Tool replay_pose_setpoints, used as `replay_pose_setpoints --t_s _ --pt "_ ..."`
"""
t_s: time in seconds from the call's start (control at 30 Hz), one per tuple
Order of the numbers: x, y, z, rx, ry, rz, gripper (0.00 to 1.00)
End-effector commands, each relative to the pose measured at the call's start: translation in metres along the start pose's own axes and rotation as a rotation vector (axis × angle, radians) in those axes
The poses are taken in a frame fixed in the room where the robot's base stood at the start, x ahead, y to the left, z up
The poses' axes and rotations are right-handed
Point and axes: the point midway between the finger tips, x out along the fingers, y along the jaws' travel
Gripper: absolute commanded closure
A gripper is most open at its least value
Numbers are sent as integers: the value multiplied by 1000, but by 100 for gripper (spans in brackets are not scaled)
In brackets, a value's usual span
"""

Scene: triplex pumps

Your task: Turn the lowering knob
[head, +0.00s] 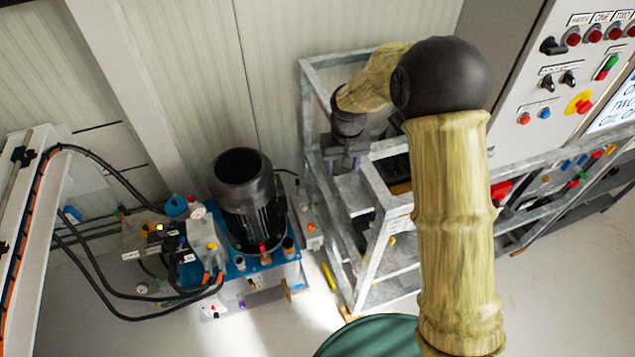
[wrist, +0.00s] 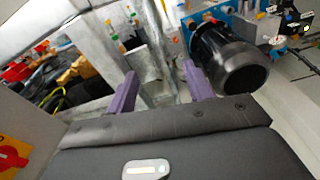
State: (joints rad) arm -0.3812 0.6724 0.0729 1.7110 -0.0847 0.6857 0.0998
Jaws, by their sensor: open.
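My gripper (head: 343,165) is at the upper middle of the head view, by the grey metal frame. In the wrist view my gripper (wrist: 160,84) shows two purple fingers spread apart with nothing between them. The pump unit (head: 265,272) stands left of it, with small coloured knobs and fittings. I cannot tell which part is the lowering knob. My gripper is apart from the pump unit and touches none of its knobs. The black motor (head: 242,195) also shows in the wrist view (wrist: 228,60).
The grey metal frame (head: 312,110) stands close around my gripper. A control cabinet (head: 560,75) with buttons is at the upper right. Black hoses (head: 95,285) run from the pump unit to the left. A green round top (head: 370,338) is at the bottom.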

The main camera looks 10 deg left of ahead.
Motion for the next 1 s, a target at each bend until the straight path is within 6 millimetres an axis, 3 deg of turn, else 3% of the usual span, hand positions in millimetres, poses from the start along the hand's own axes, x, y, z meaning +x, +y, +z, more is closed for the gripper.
replay_pose_setpoints --t_s 0.27,0.37,0.63,0.8,1.0 --pt "-28 41 37 70 29 8 48" --pt "-41 59 60 108 44 13 48" --pt "-65 107 148 242 95 31 48" --pt "-45 122 209 325 126 44 48" --pt "-6 126 243 369 143 51 48"
